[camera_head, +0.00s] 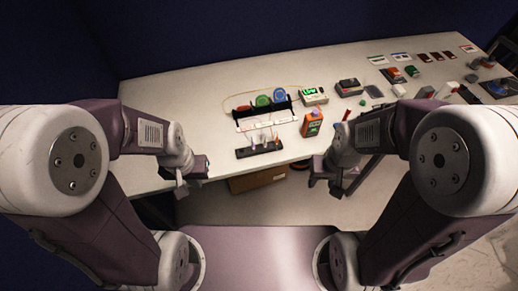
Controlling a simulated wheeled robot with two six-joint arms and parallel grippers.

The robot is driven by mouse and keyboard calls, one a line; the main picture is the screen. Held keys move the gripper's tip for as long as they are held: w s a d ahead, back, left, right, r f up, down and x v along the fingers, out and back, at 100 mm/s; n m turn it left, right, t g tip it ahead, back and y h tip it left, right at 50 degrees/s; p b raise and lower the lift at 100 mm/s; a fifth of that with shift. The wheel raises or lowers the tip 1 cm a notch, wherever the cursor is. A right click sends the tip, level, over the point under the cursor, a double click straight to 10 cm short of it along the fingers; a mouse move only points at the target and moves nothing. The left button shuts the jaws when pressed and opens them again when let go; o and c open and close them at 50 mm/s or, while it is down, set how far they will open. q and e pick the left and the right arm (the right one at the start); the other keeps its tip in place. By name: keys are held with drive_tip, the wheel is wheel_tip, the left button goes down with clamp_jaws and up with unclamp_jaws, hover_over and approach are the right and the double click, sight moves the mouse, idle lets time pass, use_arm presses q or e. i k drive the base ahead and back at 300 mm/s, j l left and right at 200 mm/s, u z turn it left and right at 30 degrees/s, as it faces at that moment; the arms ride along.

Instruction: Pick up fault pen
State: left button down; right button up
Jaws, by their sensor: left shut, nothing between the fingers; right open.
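I cannot tell for sure which thing is the fault pen. A small thin red stick (346,115) lies on the white table (190,95), close beside my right forearm. A dark strip (258,149) with small upright pieces and thin wires lies near the table's front edge. My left gripper (193,178) is shut and empty, at the front edge left of the strip. My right gripper (326,178) is open and empty, in front of the table edge, right of the strip and apart from the red stick.
A black rack (262,108) with red, green and blue round pieces stands behind the strip. An orange box-shaped device (312,123) and a green-screen meter (314,96) stand to its right. Several small blocks and cards fill the right side. The table's left part is clear.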

sight(347, 113)
drive_tip(key=l+u, duration=0.5)
drive_tip(key=l, duration=0.3)
drive_tip(key=k+l+u, duration=0.15)
drive_tip(key=l+u, duration=0.3)
drive_tip(key=l, duration=0.35)
